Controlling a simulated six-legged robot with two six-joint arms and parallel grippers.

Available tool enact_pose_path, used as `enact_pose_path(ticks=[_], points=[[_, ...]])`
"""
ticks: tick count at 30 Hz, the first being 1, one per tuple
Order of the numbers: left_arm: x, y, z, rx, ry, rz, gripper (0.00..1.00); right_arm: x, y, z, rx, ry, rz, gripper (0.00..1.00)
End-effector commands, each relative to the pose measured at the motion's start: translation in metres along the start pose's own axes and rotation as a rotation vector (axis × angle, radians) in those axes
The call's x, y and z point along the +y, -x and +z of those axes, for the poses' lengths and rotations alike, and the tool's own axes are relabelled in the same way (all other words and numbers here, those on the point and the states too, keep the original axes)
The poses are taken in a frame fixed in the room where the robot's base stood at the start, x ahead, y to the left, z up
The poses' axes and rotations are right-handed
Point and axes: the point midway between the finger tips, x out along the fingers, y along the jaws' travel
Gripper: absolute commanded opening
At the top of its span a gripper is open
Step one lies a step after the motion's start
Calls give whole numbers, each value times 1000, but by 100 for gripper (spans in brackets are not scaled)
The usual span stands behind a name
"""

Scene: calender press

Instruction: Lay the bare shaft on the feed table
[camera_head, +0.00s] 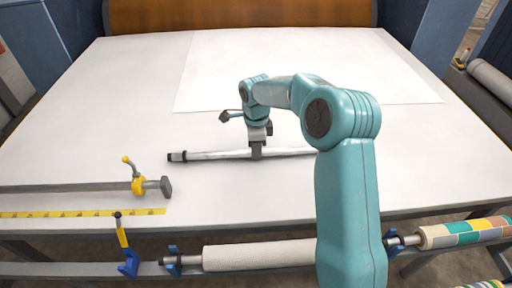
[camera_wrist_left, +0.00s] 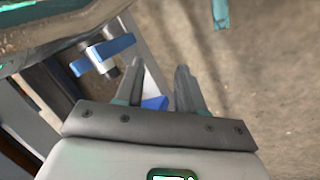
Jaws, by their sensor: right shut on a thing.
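The bare shaft (camera_head: 205,155), a slim grey rod with a dark left end, lies level across the middle of the feed table (camera_head: 110,105) in the head view. My right gripper (camera_head: 257,152) is shut around it near its middle, reaching down from above. The shaft's right end is hidden behind my right arm. Whether the shaft touches the table or hangs just above it I cannot tell. My left gripper (camera_wrist_left: 160,70) shows only in the left wrist view, its two fingers apart and empty, above the floor beside a blue bracket (camera_wrist_left: 108,50).
A large white sheet (camera_head: 300,60) covers the back of the table. A bar clamp (camera_head: 70,187) with yellow parts and a yellow tape (camera_head: 80,213) lie at the front left. A white roll (camera_head: 258,254) and a patterned roll (camera_head: 465,233) sit along the front rail.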

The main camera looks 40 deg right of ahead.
Motion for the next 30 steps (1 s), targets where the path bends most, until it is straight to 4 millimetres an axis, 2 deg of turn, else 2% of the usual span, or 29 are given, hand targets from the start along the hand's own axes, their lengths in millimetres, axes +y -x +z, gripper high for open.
enact_pose_path(ticks=[8,9,11,19,23,30], points=[[-2,-4,0,0,0,0,38,0,-4,0,0,1,-1,0],[-1,-3,0,0,0,0,38,0,-3,0,0,1,-1,34],[-1,-3,0,0,0,0,38,0,-3,0,0,1,0,50],[-1,-2,0,0,0,0,38,0,-2,0,0,1,0,50],[0,-1,0,0,0,0,38,-1,7,0,-1,1,-3,50],[-2,-5,0,0,0,0,38,-1,60,1,-2,1,-7,50]])
